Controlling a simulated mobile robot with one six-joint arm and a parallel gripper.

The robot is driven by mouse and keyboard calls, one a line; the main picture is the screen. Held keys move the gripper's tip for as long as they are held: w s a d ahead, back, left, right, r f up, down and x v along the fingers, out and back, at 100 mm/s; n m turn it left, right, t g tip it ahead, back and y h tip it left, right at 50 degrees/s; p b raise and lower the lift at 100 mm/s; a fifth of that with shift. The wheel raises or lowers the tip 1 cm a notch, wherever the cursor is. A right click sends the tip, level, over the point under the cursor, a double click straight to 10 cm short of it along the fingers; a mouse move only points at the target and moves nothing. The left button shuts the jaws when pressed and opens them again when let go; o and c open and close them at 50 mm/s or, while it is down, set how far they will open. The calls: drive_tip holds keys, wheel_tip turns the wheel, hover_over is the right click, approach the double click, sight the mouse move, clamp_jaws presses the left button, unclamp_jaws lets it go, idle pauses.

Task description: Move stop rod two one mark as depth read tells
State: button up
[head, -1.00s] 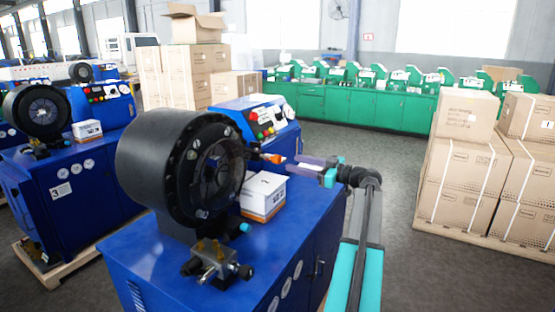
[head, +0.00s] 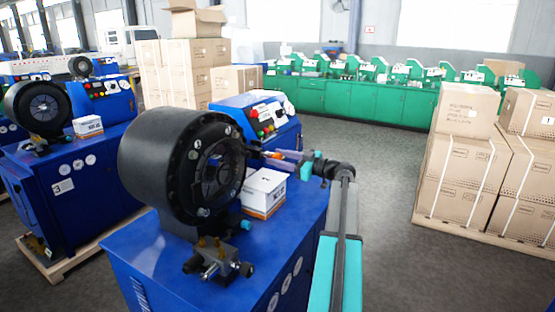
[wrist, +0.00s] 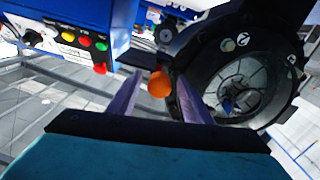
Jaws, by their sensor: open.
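A round orange knob (head: 269,155), likely the end of a stop rod, sits at the right side of the black crimper head (head: 168,175). In the wrist view the orange knob (wrist: 159,84) lies between the two purple fingers, near their tips, with a gap to each finger. My gripper (head: 278,155) is open at the knob; it also shows in the wrist view (wrist: 158,90). The rod behind the knob is mostly hidden, and no rod number or marks can be read. I cannot make out a depth reading.
A control panel (head: 268,115) with coloured buttons stands behind the head. A white box (head: 264,190) sits on the blue cabinet (head: 165,262), just below my gripper. A valve block (head: 215,258) is in front. Similar crimpers stand left; carton stacks (head: 462,165) stand right, with clear floor between.

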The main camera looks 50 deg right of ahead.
clamp_jaws()
drive_tip(key=shift+w, duration=0.1)
drive_tip(key=b+x, duration=0.1)
drive_tip(key=b, duration=0.2)
drive_tip(key=shift+w+a+f, duration=0.1)
drive_tip(key=shift+w+f, duration=0.05)
drive_tip(key=shift+w, duration=0.1)
drive_tip(key=shift+w+a+r+b, duration=0.1)
drive_tip(key=shift+w+r+b, duration=0.1)
drive_tip(key=shift+w+b, duration=0.1)
unclamp_jaws()
drive_tip(key=shift+w, duration=0.1)
